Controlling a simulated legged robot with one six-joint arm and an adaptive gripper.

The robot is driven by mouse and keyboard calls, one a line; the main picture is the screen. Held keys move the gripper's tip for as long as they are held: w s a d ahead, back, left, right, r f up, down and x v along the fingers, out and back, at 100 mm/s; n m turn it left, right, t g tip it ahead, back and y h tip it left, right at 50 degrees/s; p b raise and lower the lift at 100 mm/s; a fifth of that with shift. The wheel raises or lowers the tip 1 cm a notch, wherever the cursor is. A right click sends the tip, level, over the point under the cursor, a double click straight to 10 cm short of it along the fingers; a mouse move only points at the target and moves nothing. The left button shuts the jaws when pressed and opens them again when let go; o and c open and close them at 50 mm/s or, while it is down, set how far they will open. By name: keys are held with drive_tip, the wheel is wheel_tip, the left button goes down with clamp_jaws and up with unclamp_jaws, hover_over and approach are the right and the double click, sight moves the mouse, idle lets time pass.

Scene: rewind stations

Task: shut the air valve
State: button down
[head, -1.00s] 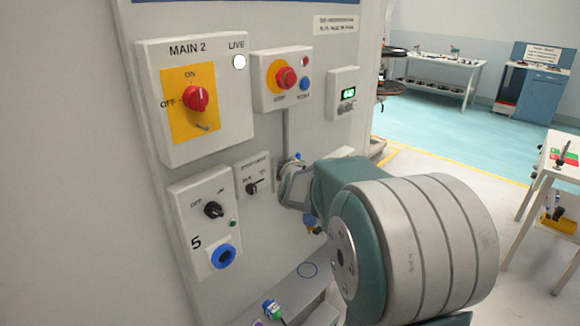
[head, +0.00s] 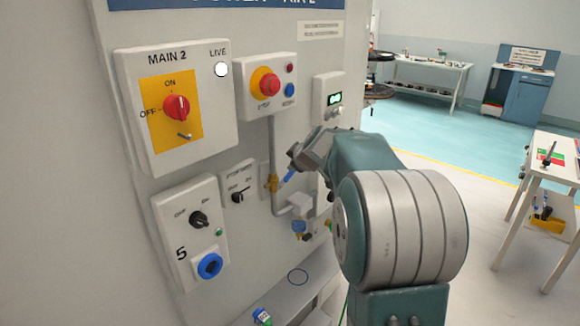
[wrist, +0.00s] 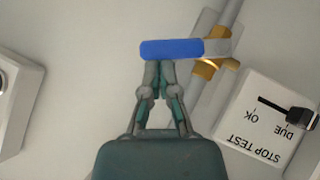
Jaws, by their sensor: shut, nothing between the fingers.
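The air valve is a brass body (head: 272,183) on a grey vertical pipe, with a blue lever (head: 289,174) slanting up and right from it. In the wrist view the brass body (wrist: 212,62) sits on the diagonal pipe, and the blue lever (wrist: 172,48) points left, well across the pipe's line. My gripper (wrist: 157,70) is shut and empty, its fingertips right at the lever's edge; whether they touch it I cannot tell. In the head view my gripper (head: 297,160) is beside the lever's free end, partly hidden by its own wrist.
A stop test box (head: 238,186) is left of the valve. The MAIN 2 switch (head: 176,107), a red stop button (head: 269,85) and a selector box with a blue ring (head: 209,265) share the panel. A pressure display (head: 334,99) is to the right. A shelf lies below.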

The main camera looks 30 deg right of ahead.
drive_tip(key=d+f+m+y, duration=0.1)
drive_tip(key=f+g+y, duration=0.1)
drive_tip(key=y, duration=0.1)
drive_tip(key=shift+w+d+f+m+g, duration=0.15)
drive_tip(key=shift+w+d+m+g, duration=0.15)
drive_tip(key=shift+w+d+m, duration=0.1)
drive_tip(key=shift+f, duration=0.1)
idle(0.5)
drive_tip(key=shift+a, duration=0.1)
